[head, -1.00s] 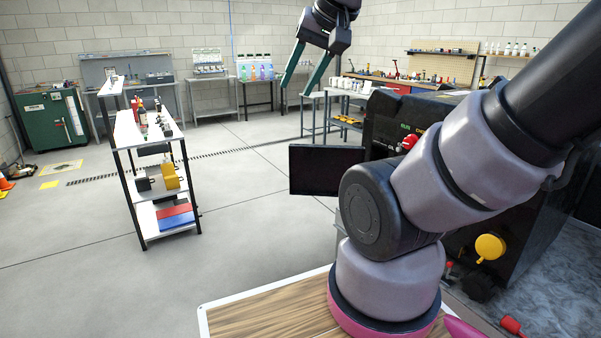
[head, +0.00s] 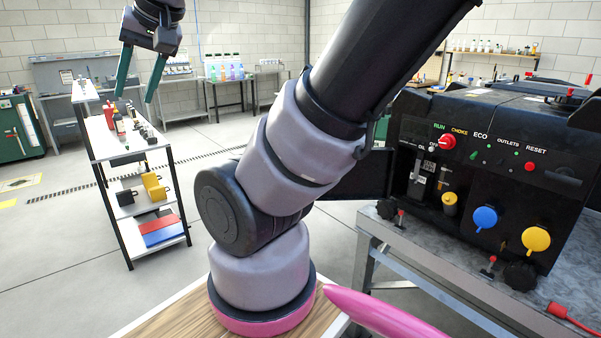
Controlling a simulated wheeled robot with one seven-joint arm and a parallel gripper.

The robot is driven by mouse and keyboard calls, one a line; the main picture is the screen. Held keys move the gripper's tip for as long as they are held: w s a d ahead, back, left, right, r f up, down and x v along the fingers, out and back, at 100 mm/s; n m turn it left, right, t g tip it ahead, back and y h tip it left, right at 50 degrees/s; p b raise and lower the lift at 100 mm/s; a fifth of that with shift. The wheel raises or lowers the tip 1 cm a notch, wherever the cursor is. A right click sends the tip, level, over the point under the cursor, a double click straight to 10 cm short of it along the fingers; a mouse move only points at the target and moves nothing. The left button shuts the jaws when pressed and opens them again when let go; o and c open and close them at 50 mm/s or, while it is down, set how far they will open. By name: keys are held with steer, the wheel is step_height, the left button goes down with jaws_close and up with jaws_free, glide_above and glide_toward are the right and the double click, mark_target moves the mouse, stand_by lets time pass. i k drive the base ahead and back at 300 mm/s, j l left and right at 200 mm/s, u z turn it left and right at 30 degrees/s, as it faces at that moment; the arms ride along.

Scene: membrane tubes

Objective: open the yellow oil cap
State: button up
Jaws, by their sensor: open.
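The black generator (head: 460,165) stands on a metal table at the right. Its front panel carries a small yellow oil cap (head: 449,203) below the OIL label, at the left part of the panel. The cap looks seated on the panel. My gripper (head: 134,98) hangs at the upper left, its two green fingers apart and pointing down, with nothing between them. It is far to the left of the generator, apart from the cap.
A blue outlet cover (head: 485,217) and a larger yellow outlet cover (head: 536,239) sit right of the oil cap. A red knob (head: 447,141) is above it. A shelf rack (head: 125,150) stands at the left. A red plug (head: 557,310) lies on the metal table (head: 420,250).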

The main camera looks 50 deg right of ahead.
mark_target(448, 198)
steer(key=i+j, duration=0.1)
steer(key=i, duration=0.25)
steer(key=i+j, duration=0.1)
steer(key=i, duration=0.3)
steer(key=i+z, duration=0.15)
steer(key=z, duration=0.25)
steer(key=i+z, duration=0.2)
steer(key=z, duration=0.2)
steer(key=i+j+z, duration=0.1)
steer(key=z, duration=0.3)
steer(key=i+z, duration=0.2)
steer(key=z, duration=0.25)
steer(key=i+j+z, duration=0.1)
steer(key=z, duration=0.4)
steer(key=i+j+z, duration=0.2)
steer(key=z, duration=0.25)
steer(key=i+j+z, duration=0.15)
steer(key=z, duration=0.35)
steer(key=j+z, duration=0.25)
steer(key=z, duration=0.2)
steer(key=i+j+z, duration=0.15)
steer(key=j+z, duration=0.3)
steer(key=i+j+z, duration=0.1)
steer(key=j+z, duration=0.35)
steer(key=j, duration=0.15)
steer(key=j+z, duration=0.4)
steer(key=j, duration=0.15)
